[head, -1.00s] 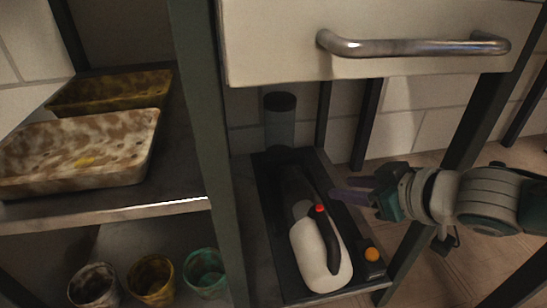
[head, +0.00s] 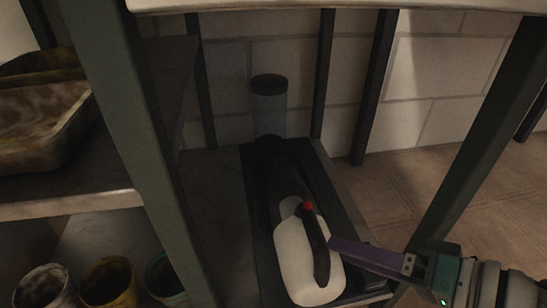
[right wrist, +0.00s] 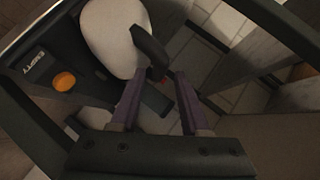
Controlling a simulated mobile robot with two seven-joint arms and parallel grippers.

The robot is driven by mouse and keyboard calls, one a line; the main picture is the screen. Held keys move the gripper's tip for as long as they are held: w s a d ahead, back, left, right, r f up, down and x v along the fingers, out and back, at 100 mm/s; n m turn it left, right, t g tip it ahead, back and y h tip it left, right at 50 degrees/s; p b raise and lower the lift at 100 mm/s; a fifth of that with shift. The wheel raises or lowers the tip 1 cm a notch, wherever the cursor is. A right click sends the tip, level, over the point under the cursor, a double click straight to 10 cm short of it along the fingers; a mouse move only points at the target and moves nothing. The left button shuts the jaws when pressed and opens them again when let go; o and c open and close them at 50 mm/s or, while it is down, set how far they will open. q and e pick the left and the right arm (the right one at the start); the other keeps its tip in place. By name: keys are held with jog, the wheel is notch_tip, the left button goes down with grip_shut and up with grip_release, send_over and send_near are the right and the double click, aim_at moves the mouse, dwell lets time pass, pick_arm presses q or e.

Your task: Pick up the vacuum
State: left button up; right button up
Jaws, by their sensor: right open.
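The vacuum (head: 296,262) is white with a black handle (head: 318,245) and a red button on top. It lies in a black dock (head: 262,225) on the low shelf. My right gripper (head: 336,246) comes in from the right with its purple fingers beside the handle. In the right wrist view, the open gripper (right wrist: 158,92) has its fingers apart, with the handle (right wrist: 149,48) reaching toward the space between them. The white body (right wrist: 112,38) shows beyond. I cannot tell whether a finger touches the handle. My left gripper is out of view.
A dark green post (head: 135,150) stands left and another dark post (head: 485,130) right. An orange button (right wrist: 64,82) sits on the dock. A dark-capped canister (head: 269,105) stands behind. Stained trays and pots fill the left shelves.

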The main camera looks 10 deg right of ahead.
aim_at(313, 274)
jog(key=b+x, duration=0.2)
jog(key=x, duration=0.2)
jog(key=shift+w+d, duration=0.1)
jog(key=shift+d, duration=0.05)
jog(key=shift+w, duration=0.15)
jog(key=shift+a, duration=0.2)
jog(key=shift+d, duration=0.1)
grip_shut()
dwell(0.4)
jog(key=shift+r, duration=0.2)
dwell(0.3)
